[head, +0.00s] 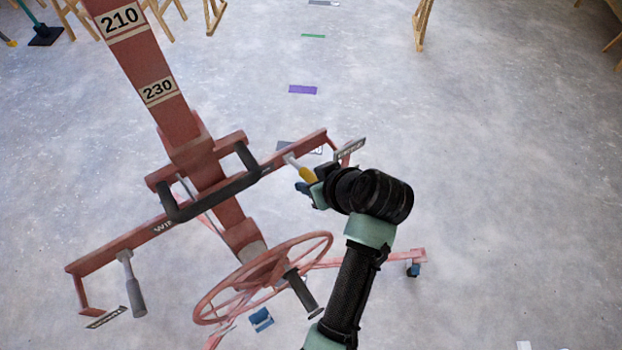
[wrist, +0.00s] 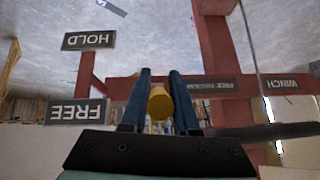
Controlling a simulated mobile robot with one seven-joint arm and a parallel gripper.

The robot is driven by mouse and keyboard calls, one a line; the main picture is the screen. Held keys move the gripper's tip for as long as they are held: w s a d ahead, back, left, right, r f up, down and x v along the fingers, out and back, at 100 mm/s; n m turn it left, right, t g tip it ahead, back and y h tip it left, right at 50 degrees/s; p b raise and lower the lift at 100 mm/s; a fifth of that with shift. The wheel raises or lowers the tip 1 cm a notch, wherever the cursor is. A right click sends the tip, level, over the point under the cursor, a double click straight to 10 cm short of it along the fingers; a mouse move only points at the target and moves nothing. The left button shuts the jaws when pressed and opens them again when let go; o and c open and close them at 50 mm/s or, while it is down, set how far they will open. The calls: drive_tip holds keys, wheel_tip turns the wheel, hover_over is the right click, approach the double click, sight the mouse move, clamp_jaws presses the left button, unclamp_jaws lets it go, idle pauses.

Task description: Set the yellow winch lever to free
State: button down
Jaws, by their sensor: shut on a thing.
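The yellow winch lever (head: 307,175) sticks out from the right end of the red lift's crossbar. My gripper (head: 312,187) is shut on its yellow handle, which also shows between the two blue fingers in the wrist view (wrist: 158,102). In the wrist view, upside down, the HOLD plate (wrist: 88,40) is at upper left and the FREE plate (wrist: 76,111) lies lower, left of the fingers. The lever's handle is nearer the FREE plate's height in that picture. I cannot tell for certain which setting the lever is at.
The red lift mast (head: 180,120) carries a black handlebar (head: 215,198). A red handwheel (head: 205,308) with a dark grip (head: 302,292) is close left of my forearm. A grey lever (head: 133,290) hangs at the crossbar's left end. The floor to the right is clear.

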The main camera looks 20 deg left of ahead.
drive_tip(key=c, duration=0.7)
unclamp_jaws()
drive_tip(key=shift+r, duration=0.1)
drive_tip(key=b+v, duration=0.2)
drive_tip(key=v, duration=1.1)
drive_tip(key=shift+w, duration=0.1)
